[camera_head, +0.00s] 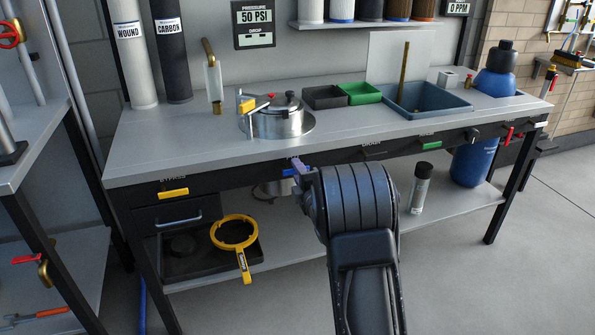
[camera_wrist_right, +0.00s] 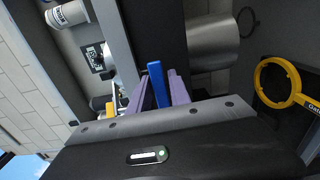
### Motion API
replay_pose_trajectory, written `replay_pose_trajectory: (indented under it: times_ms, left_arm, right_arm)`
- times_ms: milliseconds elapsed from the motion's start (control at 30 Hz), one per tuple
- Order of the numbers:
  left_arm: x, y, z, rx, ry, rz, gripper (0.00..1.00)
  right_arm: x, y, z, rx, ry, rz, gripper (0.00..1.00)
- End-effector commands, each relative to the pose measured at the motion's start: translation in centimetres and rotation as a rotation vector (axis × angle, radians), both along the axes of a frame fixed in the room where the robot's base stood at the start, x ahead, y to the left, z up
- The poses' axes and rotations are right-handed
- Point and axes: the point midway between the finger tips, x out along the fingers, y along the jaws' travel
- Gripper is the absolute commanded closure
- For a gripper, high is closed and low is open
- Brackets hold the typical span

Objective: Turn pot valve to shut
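The blue valve handle (camera_head: 296,171) is on the front edge of the workbench, below the metal pot (camera_head: 277,121); my arm partly hides it in the head view. In the right wrist view the blue handle (camera_wrist_right: 157,84) stands between the two purple fingers of my right gripper (camera_wrist_right: 160,92). The fingers are apart, one on each side of the handle; whether they press on it I cannot tell. In the head view the right gripper (camera_head: 300,168) is at the handle, mostly hidden by my wrist. My left gripper is not in view.
A yellow handle (camera_head: 173,193) is left along the bench front; a green handle (camera_head: 430,146) and a red handle (camera_head: 508,134) are to the right. A yellow ring wrench (camera_head: 234,233) lies on the lower shelf. A spray can (camera_head: 421,188) stands right of my arm.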

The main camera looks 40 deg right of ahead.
Motion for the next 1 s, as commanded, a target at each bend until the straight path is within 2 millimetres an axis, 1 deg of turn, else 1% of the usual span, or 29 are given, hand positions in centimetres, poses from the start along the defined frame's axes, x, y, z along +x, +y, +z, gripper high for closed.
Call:
replay_pose_trajectory:
  times_ms: [33, 133, 167, 433, 567, 667, 767, 867, 1000]
  left_arm:
    - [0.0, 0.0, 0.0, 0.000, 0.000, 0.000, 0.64]
    - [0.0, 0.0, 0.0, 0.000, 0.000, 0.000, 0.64]
    - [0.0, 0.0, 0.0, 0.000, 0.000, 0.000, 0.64]
    - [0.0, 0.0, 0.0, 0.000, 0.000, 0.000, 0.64]
    - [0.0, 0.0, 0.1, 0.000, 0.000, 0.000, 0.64]
    - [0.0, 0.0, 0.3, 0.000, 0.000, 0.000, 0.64]
    - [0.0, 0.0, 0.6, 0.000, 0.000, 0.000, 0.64]
    - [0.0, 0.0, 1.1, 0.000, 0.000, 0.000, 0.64]
    - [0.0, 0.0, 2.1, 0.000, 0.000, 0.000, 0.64]
  right_arm:
    - [0.0, 0.0, 0.0, 0.000, 0.000, 0.000, 0.71]
    - [0.0, 0.0, 0.0, 0.001, -0.001, 0.000, 0.63]
    - [0.0, 0.0, 0.0, 0.001, -0.001, 0.000, 0.62]
    - [0.1, 0.0, 0.1, 0.004, -0.006, 0.000, 0.62]
    - [0.0, 0.0, 0.1, 0.039, -0.018, 0.000, 0.62]
    - [0.0, 0.0, -0.1, 0.103, -0.039, -0.001, 0.62]
    - [0.0, 0.0, -0.4, 0.202, -0.074, -0.001, 0.62]
    - [0.1, 0.1, -0.8, 0.334, -0.119, -0.002, 0.62]
    - [0.2, 0.4, -1.4, 0.556, -0.194, -0.001, 0.62]
